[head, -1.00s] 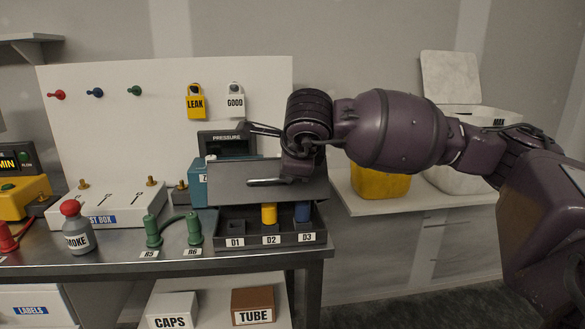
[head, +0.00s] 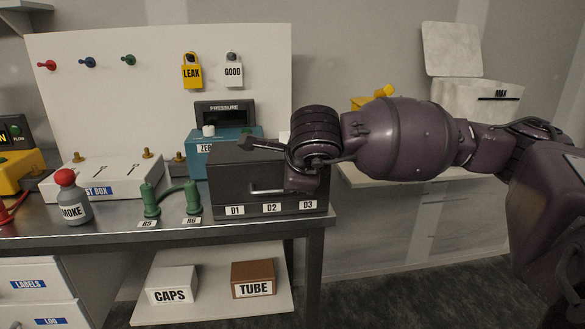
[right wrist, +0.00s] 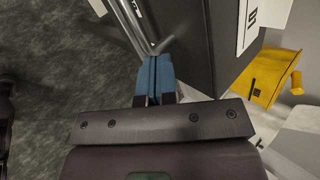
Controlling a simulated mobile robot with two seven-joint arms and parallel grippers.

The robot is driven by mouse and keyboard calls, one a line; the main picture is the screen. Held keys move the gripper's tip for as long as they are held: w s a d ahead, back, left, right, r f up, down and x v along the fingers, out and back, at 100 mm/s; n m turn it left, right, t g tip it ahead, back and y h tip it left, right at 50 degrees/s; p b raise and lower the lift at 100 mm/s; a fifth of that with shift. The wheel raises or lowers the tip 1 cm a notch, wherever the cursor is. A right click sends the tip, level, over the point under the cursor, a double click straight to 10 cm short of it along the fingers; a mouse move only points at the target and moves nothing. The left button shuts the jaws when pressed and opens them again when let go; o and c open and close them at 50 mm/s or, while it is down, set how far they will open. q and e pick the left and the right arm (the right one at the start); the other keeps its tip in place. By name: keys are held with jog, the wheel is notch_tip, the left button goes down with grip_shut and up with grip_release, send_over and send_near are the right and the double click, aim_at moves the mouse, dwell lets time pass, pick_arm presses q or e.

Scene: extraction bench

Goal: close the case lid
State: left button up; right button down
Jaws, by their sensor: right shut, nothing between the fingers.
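The dark grey case (head: 225,203) with labels D1, D2 and D3 stands at the right end of the bench. Its lid (head: 235,172) is down over the compartments, and no gap shows along the front. The lid's bar handle (head: 268,191) faces me. My right arm comes in from the right, with its wrist in front of the lid's right part. In the right wrist view, my right gripper (right wrist: 155,97) is shut and empty, its blue fingers close beside a dark case-like surface (right wrist: 190,45). I cannot tell whether they touch. My left gripper is not in view.
A teal pressure unit (head: 230,138) stands behind the case. A white bin (head: 460,105) and a yellow container (head: 362,103) are at the right. The bench's front strip is clear.

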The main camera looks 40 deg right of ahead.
pick_arm(q)
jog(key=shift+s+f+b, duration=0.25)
jog(key=shift+b, duration=0.05)
pick_arm(e)
notch_tip(320, 180, down, 2)
jog(key=shift+s+f, duration=0.1)
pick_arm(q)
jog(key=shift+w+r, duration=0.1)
pick_arm(e)
jog(key=shift+a, duration=0.1)
dwell(0.4)
pick_arm(q)
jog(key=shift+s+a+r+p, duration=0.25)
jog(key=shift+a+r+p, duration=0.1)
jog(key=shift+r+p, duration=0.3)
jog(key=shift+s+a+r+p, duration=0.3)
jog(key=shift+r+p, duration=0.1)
jog(key=shift+p, duration=0.4)
pick_arm(e)
jog(key=s+a+r, duration=0.4)
jog(key=s+r, duration=0.1)
jog(key=s, duration=0.5)
jog(key=shift+a+r, duration=0.15)
jog(key=shift+r, duration=0.2)
jog(key=shift+w, duration=0.1)
